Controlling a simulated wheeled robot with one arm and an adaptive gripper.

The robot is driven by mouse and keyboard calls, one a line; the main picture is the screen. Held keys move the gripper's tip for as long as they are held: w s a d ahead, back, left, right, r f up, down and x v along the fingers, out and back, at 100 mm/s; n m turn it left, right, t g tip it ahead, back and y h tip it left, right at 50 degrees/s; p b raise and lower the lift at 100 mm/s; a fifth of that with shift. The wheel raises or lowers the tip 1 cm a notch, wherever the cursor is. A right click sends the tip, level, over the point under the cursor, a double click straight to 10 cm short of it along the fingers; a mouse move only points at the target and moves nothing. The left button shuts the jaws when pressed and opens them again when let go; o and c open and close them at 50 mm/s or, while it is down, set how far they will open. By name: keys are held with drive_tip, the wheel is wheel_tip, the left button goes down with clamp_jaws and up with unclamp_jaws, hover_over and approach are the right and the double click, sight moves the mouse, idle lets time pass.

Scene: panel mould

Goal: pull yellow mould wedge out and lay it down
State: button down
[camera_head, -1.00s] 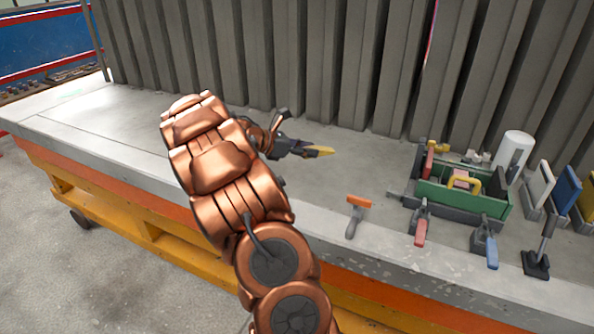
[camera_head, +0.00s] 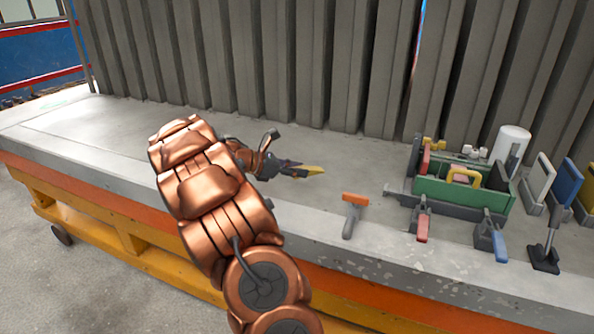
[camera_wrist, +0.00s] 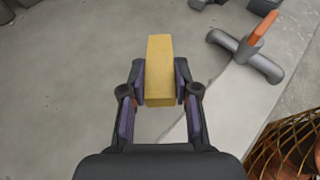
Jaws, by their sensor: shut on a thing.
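The yellow mould wedge (camera_wrist: 159,68) is between the two fingers of my gripper (camera_wrist: 161,85) in the wrist view, and the fingers are shut on it. Its far end sticks out past the fingertips. I cannot tell whether the wedge touches the bench top.
Further right are a green toolbox (camera_head: 462,195), red clamp (camera_head: 422,225), blue clamp (camera_head: 492,240) and white roll (camera_head: 510,145). Bench top left of my arm is clear.

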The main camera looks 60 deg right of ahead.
sight(297, 197)
drive_tip(key=shift+f+b, duration=3.1)
drive_tip(key=shift+f, duration=0.6)
drive_tip(key=c, duration=0.8)
unclamp_jaws()
drive_tip(key=v, duration=1.2)
drive_tip(key=shift+r, duration=0.1)
drive_tip(key=s+a+f+m+t+y, duration=0.3)
drive_tip(key=s+a, duration=0.5)
drive_tip(key=a, duration=0.7)
drive_tip(key=s+a+f+m+t+y, duration=0.15)
drive_tip(key=s+a+m+y, duration=0.4)
drive_tip(key=a, duration=0.85)
drive_tip(key=s+a+f+m+t+y, duration=0.15)
drive_tip(key=s+a+f, duration=0.25)
drive_tip(key=s+a, duration=0.8)
drive_tip(key=shift+t+y, duration=0.3)
drive_tip(key=shift+t, duration=0.1)
drive_tip(key=w+a+r+p, duration=0.1)
drive_tip(key=r+p, duration=0.4)
drive_tip(key=r, duration=0.1)
drive_tip(key=w+r+p, duration=0.1)
drive_tip(key=r+p, duration=0.5)
drive_tip(key=w+a+r+p, duration=0.1)
drive_tip(key=r+p, duration=0.5)
drive_tip(key=shift+w+a+r, duration=0.15)
drive_tip(key=shift+a+r, duration=0.15)
drive_tip(key=shift+a, duration=0.05)
